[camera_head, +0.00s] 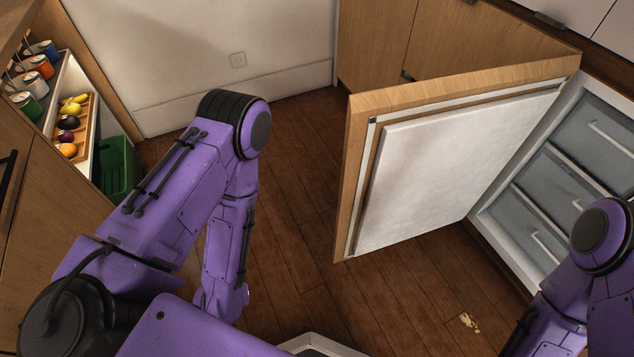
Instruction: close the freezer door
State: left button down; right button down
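The freezer door (440,175) stands wide open, its white inner panel facing me and its wood edge on top. It is hinged at the right, beside the freezer (540,195), whose grey drawers with white handles show. My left arm is bent at the left, apart from the door, with its forearm pointing down. My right arm shows at the lower right, in front of the freezer's lower part. Neither gripper can be seen; the left one is hidden or below view, and the right one is out of the picture.
Wood floor (300,190) lies clear between my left arm and the door. A small crumpled scrap (469,322) lies on the floor near the freezer. Wood cabinets (450,40) stand behind the door.

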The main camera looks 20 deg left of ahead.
aim_at(418, 157)
jog(key=u, duration=0.35)
jog(key=k, duration=0.45)
jog(key=u, duration=0.15)
jog(key=i, duration=1.05)
jog(key=z, duration=0.65)
